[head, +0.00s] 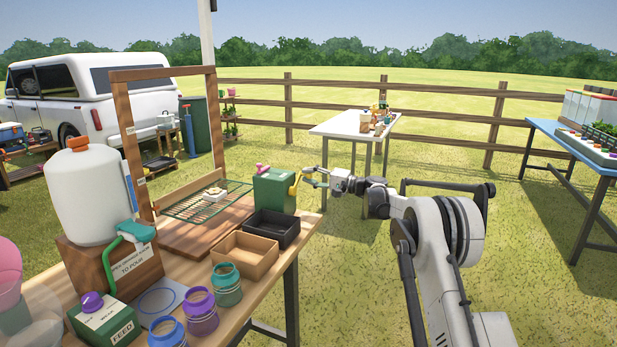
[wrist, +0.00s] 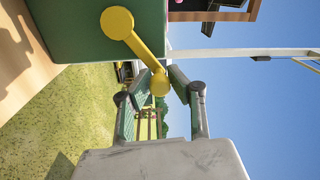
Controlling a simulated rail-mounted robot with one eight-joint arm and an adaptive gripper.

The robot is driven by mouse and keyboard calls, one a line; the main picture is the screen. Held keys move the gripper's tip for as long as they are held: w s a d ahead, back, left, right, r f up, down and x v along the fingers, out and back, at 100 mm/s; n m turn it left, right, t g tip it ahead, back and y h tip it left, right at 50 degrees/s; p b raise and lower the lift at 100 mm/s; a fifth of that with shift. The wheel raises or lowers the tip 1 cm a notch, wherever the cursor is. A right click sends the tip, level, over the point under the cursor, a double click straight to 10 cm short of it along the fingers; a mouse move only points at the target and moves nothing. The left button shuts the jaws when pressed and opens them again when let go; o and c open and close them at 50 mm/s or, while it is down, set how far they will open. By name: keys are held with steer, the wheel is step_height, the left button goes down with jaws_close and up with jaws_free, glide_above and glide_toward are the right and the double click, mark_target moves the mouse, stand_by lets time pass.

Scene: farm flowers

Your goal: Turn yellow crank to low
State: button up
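The yellow crank (head: 295,184) is on the side of a green box (head: 273,193) at the far right end of the wooden bench. In the wrist view the crank (wrist: 139,45) runs from a round hub (wrist: 117,22) on the green face (wrist: 75,30) down and right to a round knob (wrist: 160,84). My gripper (head: 311,177) is just right of the crank. In the wrist view my gripper (wrist: 160,78) is open, with one finger on each side of the knob. I cannot tell whether either finger touches it. Any low marking is not readable.
A black tray (head: 289,231) and a cardboard tray (head: 245,275) stand near the box. A pink handle (head: 262,168) is on the box's top. A wooden frame (head: 127,150) and a green wire rack (head: 185,208) stand behind left.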

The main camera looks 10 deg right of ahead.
steer(key=o, duration=0.4)
steer(key=shift+o, duration=0.2)
steer(key=v, duration=1.2)
steer(key=shift+r, duration=0.1)
